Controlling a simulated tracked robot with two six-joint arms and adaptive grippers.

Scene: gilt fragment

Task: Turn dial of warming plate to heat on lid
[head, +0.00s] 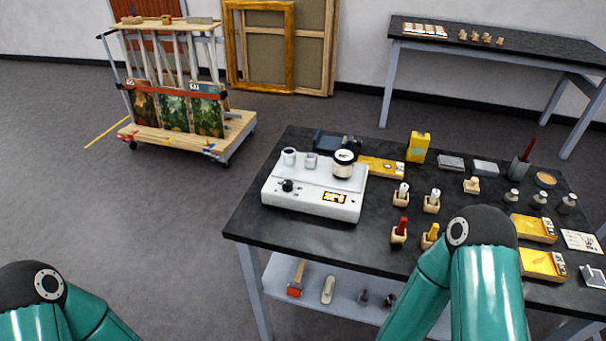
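The warming plate (312,205) is a white, low box on the left part of the dark workbench. Its dial (287,186) is a small black knob at the left of its front. A small yellow panel with dark marks (334,198) is at the right of its front. A white pot with a dark band and a dark ring on top (343,165) stands at its back right. Whether this is the lid's pot I cannot tell. Two small pale cups (289,156) stand at its back left. Both grippers are out of view; only my teal arm links show at the bottom.
The workbench (373,232) also holds a yellow can (418,147), several small bottles in wooden blocks (399,235), yellow boxes (543,264) and a dark cup with a red tool (520,166). A lower shelf (310,289) holds a hammer (297,278). A painting cart (190,135) stands behind left.

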